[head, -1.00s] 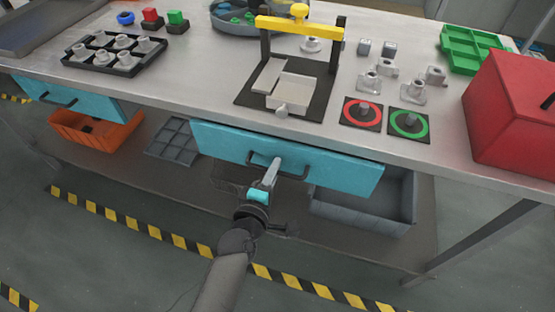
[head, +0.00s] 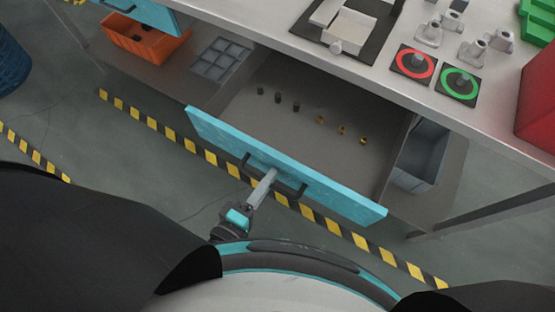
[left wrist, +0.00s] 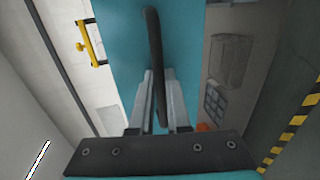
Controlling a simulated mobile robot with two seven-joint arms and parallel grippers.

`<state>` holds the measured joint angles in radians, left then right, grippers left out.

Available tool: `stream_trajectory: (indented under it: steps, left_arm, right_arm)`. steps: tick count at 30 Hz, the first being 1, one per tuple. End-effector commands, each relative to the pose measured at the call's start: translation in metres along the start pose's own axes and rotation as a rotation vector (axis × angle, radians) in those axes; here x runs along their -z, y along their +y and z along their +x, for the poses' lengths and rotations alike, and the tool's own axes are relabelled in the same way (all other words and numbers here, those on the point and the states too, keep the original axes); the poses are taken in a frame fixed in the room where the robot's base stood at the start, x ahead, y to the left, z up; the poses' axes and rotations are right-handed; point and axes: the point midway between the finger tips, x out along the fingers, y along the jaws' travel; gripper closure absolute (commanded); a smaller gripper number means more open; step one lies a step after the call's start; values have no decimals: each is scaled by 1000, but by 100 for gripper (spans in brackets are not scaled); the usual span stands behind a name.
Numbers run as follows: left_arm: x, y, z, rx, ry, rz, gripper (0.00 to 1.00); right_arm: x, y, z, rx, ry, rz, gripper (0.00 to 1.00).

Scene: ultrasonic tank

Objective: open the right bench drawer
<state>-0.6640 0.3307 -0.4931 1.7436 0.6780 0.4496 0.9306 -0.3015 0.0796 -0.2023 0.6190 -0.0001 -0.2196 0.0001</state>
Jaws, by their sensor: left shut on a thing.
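The right bench drawer (head: 225,140) has a blue front and is pulled well out from under the bench top. Its grey inside shows, with several small dark and brass-coloured parts on its floor. My left gripper (head: 268,178) is shut on the drawer's dark bar handle (head: 290,190), near the middle of the front. In the left wrist view the two fingers (left wrist: 160,100) stand on either side of the handle (left wrist: 154,50), against the blue front (left wrist: 125,40). My right gripper is not in view.
The bench top (head: 300,25) carries a dark fixture plate, metal parts, red-ring and green-ring pads (head: 459,82) and a red box (head: 540,110). An orange bin (head: 145,40), a grey divided tray (head: 222,60) and a grey bin (head: 420,150) sit below. Striped tape (head: 200,150) crosses the floor.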

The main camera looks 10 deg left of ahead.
Motion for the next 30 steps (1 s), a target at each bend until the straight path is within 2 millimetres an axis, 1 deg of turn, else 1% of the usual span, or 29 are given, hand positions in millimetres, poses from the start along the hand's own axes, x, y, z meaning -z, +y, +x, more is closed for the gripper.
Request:
stream_trajectory:
  steps: [1, 6, 18, 19, 21, 22, 30]
  left_arm:
    - [0, -1, -6, 2, -1, 1, 100]
    - [0, -3, -14, 0, -1, 1, 100]
    - [0, -4, -16, 0, 0, 0, 100]
    - [0, -4, -16, 0, 0, 0, 83]
    - [0, -4, -16, 0, 0, 0, 75]
    - [0, -4, -16, 0, 0, 0, 74]
    - [0, -3, -16, -1, 0, 0, 74]
  right_arm:
    - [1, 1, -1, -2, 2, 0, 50]
    - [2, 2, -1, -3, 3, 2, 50]
    - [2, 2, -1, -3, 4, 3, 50]
    - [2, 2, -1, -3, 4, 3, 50]
    - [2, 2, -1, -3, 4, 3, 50]
    - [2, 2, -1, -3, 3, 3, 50]
    - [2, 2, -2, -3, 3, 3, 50]
